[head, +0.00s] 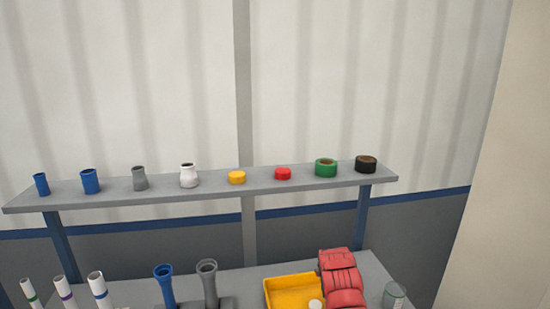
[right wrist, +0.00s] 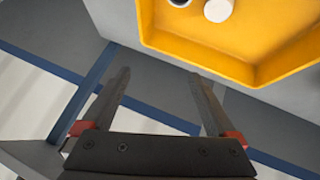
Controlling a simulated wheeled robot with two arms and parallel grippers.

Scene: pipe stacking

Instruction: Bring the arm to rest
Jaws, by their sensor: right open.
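My right gripper (right wrist: 158,77) shows in the right wrist view. Its two dark fingers are spread apart with nothing between them. A yellow tray (right wrist: 185,45) lies beyond the fingertips, at the top right of that view; the fingers appear apart from it. Neither arm and neither gripper shows in the head view. My left gripper is not in view.
A shelf (head: 210,193) carries blue, grey and white fittings, caps and tape rolls. Below, a table (head: 245,283) holds upright pipes (head: 98,288), two flared pipes (head: 209,285), the yellow tray (head: 290,283), a red object (head: 341,279) and a jar (head: 394,296). White pieces (right wrist: 218,10) lie in the tray.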

